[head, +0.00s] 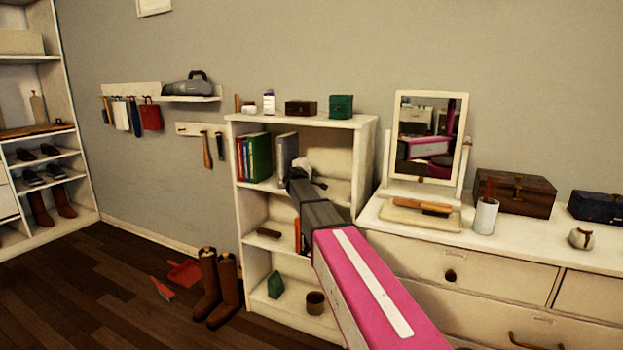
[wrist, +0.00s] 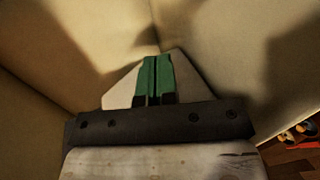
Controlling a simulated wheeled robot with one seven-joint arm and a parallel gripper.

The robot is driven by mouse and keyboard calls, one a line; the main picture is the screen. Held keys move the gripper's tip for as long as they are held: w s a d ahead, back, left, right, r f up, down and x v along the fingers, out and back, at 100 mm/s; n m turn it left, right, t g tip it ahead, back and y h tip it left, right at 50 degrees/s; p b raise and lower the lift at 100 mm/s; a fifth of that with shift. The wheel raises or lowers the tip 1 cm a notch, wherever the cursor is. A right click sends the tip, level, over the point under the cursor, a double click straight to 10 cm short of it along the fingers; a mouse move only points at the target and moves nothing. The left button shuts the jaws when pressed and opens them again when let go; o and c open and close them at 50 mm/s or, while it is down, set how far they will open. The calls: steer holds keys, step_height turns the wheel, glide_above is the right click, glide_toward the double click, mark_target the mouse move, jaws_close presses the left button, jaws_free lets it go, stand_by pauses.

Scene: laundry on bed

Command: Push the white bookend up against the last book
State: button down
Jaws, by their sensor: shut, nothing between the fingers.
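Several upright books (head: 255,158), in blue, red and green, stand at the left of the bookcase's upper shelf. A tall grey book-like piece (head: 286,150) stands right of them. My arm reaches into this shelf, and a small white shape (head: 302,164) shows at its end. I cannot tell whether that is the bookend or part of my gripper. In the wrist view the green fingertips of my gripper (wrist: 154,78) are together and empty, near a pale inner corner. A pale sloped shape shows behind them. I cannot identify the bookend for certain, and my arm hides part of the shelf.
The white bookcase (head: 366,165) has a small box and other items on top. Its lower shelves hold a few small things. A white dresser (head: 400,258) with a mirror (head: 425,135) stands to the right. Brown boots (head: 225,285) stand on the floor to the left.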

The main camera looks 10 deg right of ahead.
steer(key=shift+w+a, duration=0.7)
steer(key=shift+a, duration=0.3)
steer(key=shift+s+d, duration=0.15)
steer(key=shift+d, duration=0.05)
steer(key=shift+s+d, duration=0.75)
steer(key=shift+d, duration=0.35)
steer(key=s+a, duration=0.7)
steer(key=s, duration=0.4)
steer(key=shift+s+a, duration=0.3)
steer(key=shift+a, duration=0.1)
stand_by(0.4)
steer(key=s+d+f+m+g+y, duration=0.1)
steer(key=s+d+f+m+g, duration=0.3)
steer(key=s+f, duration=0.6)
steer(key=s+d+f+m+g+y, duration=0.1)
steer(key=s+f+m+g+y, duration=0.2)
steer(key=s+f, duration=0.6)
steer(key=s+d+f+m+g+y, duration=0.2)
steer(key=s+f, duration=0.8)
steer(key=s, duration=0.6)
steer(key=m+g+y, duration=0.1)
steer(key=m+g, duration=0.1)
steer(key=shift+s+g+y, duration=0.15)
steer(key=shift+g+y, duration=0.15)
steer(key=shift+y, duration=0.1)
